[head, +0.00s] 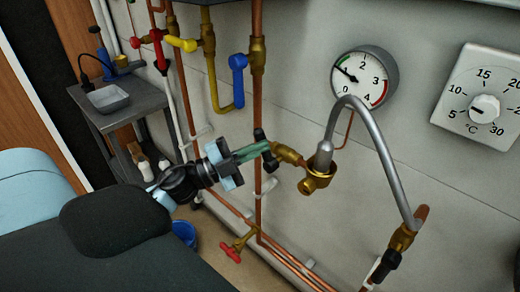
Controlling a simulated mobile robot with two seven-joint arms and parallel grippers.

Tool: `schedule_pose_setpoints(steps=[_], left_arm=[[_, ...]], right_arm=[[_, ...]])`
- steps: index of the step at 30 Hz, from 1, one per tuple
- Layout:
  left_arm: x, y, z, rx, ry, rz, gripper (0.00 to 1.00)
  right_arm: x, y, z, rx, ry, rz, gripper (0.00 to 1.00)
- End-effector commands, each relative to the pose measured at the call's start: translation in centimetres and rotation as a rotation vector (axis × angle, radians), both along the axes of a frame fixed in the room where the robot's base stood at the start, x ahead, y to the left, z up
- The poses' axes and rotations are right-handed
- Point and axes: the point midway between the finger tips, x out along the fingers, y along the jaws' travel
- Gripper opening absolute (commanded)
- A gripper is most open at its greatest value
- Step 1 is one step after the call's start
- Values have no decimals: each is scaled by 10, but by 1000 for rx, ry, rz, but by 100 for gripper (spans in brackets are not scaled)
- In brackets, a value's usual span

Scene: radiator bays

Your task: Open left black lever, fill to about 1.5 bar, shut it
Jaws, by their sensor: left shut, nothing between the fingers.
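The left black lever (270,161) sits at the left end of a brass valve (288,154) and lies crosswise to it. My left gripper (266,147) is shut, its green fingertips at the lever; whether they touch it I cannot tell. The fingertips partly hide the lever. A grey hose (391,166) arches from the brass fitting (317,182) to a second valve at lower right, with another black lever (386,264). The round pressure gauge (364,77) has its needle pointing up-left, near 1, by the start of the green band. My right gripper is not in view.
A temperature dial (484,108) is on the wall at right. A blue lever (238,78), yellow handle (182,43) and red tap (234,250) sit on nearby pipes. A grey side table (128,108) with a tray stands left. A blue bucket (185,234) is below my arm.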

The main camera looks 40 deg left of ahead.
Motion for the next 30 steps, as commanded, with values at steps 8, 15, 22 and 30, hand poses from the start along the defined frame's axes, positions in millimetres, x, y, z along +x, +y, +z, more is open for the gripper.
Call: schedule_pose_setpoints(steps=[8,15,22,30], left_arm=[[1,11,-5,-165,14,5,0],[2,18,-9,-304,25,5,0],[2,21,-12,-374,31,5,0],[2,22,-13,-391,33,3,0]], right_arm=[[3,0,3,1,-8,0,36],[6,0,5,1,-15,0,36],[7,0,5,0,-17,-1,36],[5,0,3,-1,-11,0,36]])
